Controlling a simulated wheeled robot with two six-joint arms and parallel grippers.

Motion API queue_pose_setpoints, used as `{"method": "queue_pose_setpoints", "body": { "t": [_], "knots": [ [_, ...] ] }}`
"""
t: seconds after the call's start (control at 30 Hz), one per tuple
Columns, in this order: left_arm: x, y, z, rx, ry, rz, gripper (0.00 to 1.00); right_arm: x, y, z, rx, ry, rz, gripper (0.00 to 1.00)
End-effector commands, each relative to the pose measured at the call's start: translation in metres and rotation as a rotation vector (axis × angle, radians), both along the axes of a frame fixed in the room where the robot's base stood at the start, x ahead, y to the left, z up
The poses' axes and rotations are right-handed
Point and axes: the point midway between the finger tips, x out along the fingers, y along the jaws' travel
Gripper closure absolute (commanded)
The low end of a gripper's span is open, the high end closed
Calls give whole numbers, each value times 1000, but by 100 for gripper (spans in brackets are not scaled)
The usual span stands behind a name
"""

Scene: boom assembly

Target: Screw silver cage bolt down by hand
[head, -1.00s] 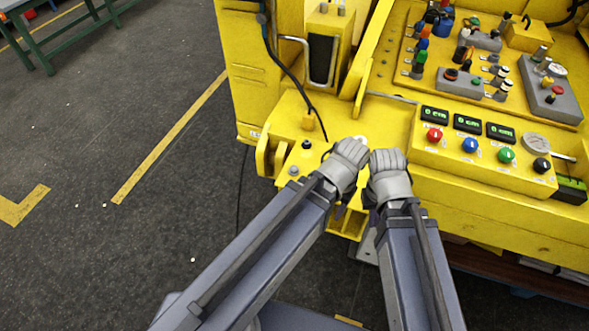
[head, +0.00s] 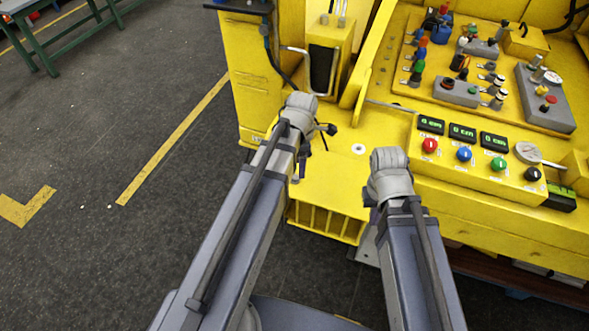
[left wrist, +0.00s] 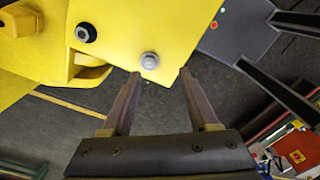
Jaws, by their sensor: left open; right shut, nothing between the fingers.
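The silver bolt (left wrist: 149,61) stands near the edge of a yellow plate (left wrist: 178,22) in the left wrist view. A black bolt (left wrist: 86,33) sits further left on the yellow part. My left gripper (left wrist: 160,73) is open, its two fingers apart and empty. The silver bolt appears just beyond the fingertips, between their lines and nearer the left finger. In the head view my left arm covers the bolts. My right gripper (head: 369,196) is over the right side of the yellow platform (head: 335,185); its fingers are mostly hidden behind its wrist, with nothing seen held.
A control panel (head: 480,160) with coloured knobs and green displays stands to the right. A yellow block with a black front (head: 325,65) rises behind. The floor at left is open.

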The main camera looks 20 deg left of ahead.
Motion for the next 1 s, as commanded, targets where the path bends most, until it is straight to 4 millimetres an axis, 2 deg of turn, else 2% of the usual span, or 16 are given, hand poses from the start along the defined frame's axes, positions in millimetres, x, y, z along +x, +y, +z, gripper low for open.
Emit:
{"method": "queue_pose_setpoints", "body": {
  "t": [0.1, 0.2, 0.57, 0.77, 1.0],
  "knots": [
    [8, 13, 6, -5, -5, 190, 40, 0, 0, 6, 0, 0, 0, 100],
    [11, 19, 7, -8, -7, 282, 40, 0, 0, 7, 0, 0, -1, 100],
    [11, 21, 2, -9, -9, 327, 40, 0, 0, 2, 0, 0, 0, 100],
    [11, 21, -14, -9, -9, 326, 40, 0, 0, -14, -1, 0, 3, 100],
    [11, 21, -44, -9, -9, 325, 40, 0, 0, -44, -1, 0, 4, 100]
  ]
}}
